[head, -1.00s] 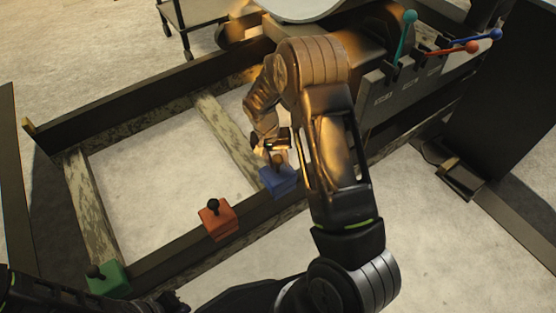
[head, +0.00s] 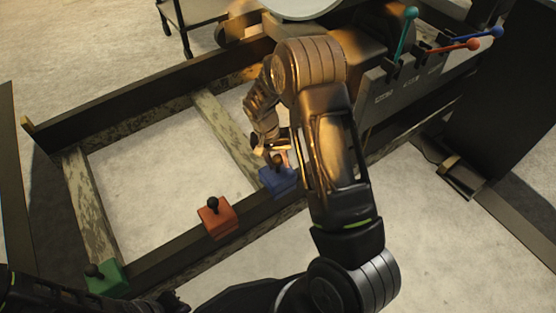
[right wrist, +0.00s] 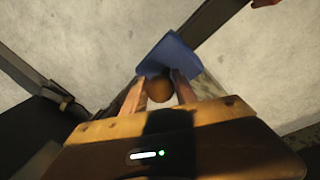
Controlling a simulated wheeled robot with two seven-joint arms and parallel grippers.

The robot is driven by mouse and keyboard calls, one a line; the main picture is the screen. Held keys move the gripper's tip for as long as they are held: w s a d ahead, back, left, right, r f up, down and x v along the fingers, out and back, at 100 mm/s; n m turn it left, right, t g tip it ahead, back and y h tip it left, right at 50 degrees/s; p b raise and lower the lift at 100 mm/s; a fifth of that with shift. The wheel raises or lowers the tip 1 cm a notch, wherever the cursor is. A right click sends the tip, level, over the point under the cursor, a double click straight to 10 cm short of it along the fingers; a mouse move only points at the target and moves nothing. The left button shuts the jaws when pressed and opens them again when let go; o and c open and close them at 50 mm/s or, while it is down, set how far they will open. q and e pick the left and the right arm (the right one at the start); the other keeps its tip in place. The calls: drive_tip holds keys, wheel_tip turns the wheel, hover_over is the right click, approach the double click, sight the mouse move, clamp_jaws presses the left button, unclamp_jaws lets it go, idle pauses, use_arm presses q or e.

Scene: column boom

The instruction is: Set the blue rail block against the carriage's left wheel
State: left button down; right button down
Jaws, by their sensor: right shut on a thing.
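The blue rail block (head: 279,180) with a round knob on top sits on the near dark rail, right of the red block. My right gripper (head: 272,148) reaches down over it. In the right wrist view my right gripper's fingers (right wrist: 159,90) are shut on the knob, with the blue block (right wrist: 170,54) just beyond. My right arm covers part of the rail. My left arm lies along the bottom left edge; its gripper's jaws cannot be made out. The carriage seems to be the rounded body (head: 300,8) at the top, cut off by the frame; its left wheel is not clearly visible.
A red block (head: 217,217) and a green block (head: 106,278) sit further left on the near rail (head: 165,262). A lever bank (head: 410,85) with teal, red and blue handles stands upper right. A dark column (head: 508,100) stands at the right. Rail left of the blue block is clear up to the red one.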

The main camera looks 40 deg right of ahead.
sight(278, 172)
drive_tip(key=shift+f+b, duration=0.5)
drive_tip(key=shift+f, duration=0.25)
idle(0.4)
drive_tip(key=shift+f, duration=0.35)
drive_tip(key=shift+f+b, duration=0.25)
drive_tip(key=shift+b, duration=0.15)
drive_tip(key=c, duration=0.9)
unclamp_jaws()
drive_tip(key=shift+f, duration=0.1)
